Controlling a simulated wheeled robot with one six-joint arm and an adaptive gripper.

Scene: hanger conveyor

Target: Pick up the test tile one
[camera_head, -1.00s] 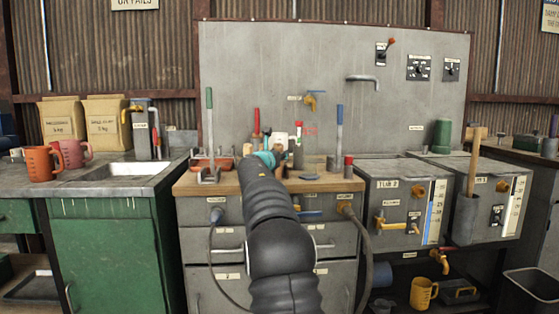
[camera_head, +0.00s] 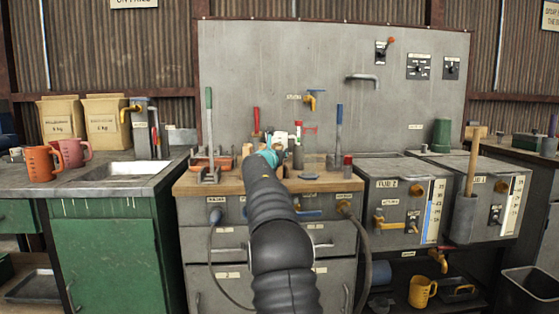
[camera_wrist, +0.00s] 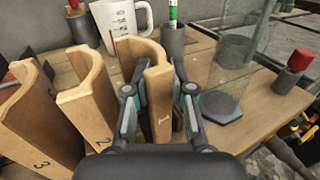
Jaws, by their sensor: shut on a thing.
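Test tile one (camera_wrist: 158,92) is a tan, curved clay piece marked with a small "1" in the wrist view. My gripper (camera_wrist: 158,100) has a finger on each side of it and is shut on it. Its lower end is hidden by my gripper, so I cannot tell whether it touches the bench. Tile 2 (camera_wrist: 88,105) and tile 3 (camera_wrist: 35,125), similar curved pieces, stand to its left. In the head view my gripper (camera_head: 271,156) is over the wooden bench top, and the tile is too small to make out.
A white measuring jug (camera_wrist: 122,28) and a grey cup (camera_wrist: 173,40) with a green-banded stick stand behind. A clear cylinder (camera_wrist: 228,75) on a grey hexagonal base stands right, with a red-topped grey piece (camera_wrist: 292,72) beyond. Bare wooden bench (camera_wrist: 262,105) lies between them.

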